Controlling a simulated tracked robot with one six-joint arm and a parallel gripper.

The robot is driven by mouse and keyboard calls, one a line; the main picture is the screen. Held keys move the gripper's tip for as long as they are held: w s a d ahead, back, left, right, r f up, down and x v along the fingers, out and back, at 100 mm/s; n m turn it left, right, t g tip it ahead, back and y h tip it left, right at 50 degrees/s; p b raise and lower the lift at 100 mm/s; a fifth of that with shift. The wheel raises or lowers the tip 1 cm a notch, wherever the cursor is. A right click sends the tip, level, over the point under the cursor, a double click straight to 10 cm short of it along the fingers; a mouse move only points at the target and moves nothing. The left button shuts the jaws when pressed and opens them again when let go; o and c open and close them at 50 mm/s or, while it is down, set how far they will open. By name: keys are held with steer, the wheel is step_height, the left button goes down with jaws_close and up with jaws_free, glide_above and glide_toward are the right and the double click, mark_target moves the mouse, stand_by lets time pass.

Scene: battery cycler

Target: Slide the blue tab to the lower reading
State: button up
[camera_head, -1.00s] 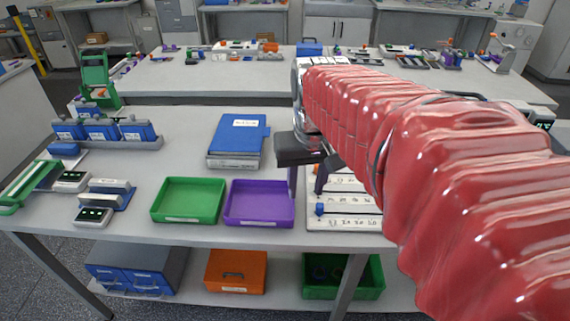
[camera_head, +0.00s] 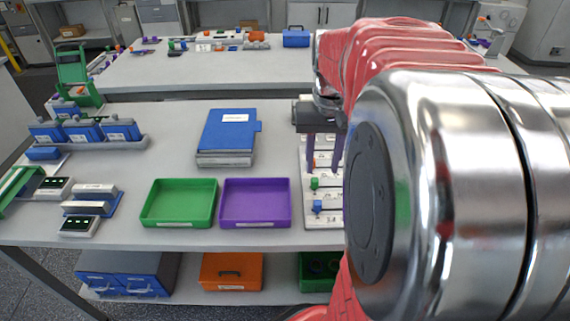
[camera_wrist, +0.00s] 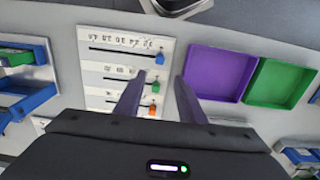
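The white slider panel (camera_wrist: 95,60) carries several slots with printed scales and small tabs. The blue tab (camera_wrist: 159,58) sits at the right end of the top slot in the wrist view. It also shows near the panel's left edge in the head view (camera_head: 317,206). The green tab (camera_wrist: 155,87) and orange tab (camera_wrist: 152,111) sit on neighbouring slots. My gripper (camera_wrist: 159,80) is open and empty, its two dark purple fingers on either side of the tab column in the wrist view. In the head view my gripper (camera_head: 323,170) is over the panel, behind the blue tab; my arm hides the panel's right side.
A purple tray (camera_head: 256,222) and a green tray (camera_head: 180,221) stand left of the panel. A blue binder (camera_head: 228,130) lies behind them. Battery modules and small meters stand further left. The bench between the trays and meters is clear.

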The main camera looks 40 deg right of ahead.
mark_target(318, 202)
step_height(318, 202, down, 13)
steer(key=shift+f, duration=0.2)
stand_by(0.4)
steer(key=shift+s, duration=0.1)
jaws_close()
stand_by(0.3)
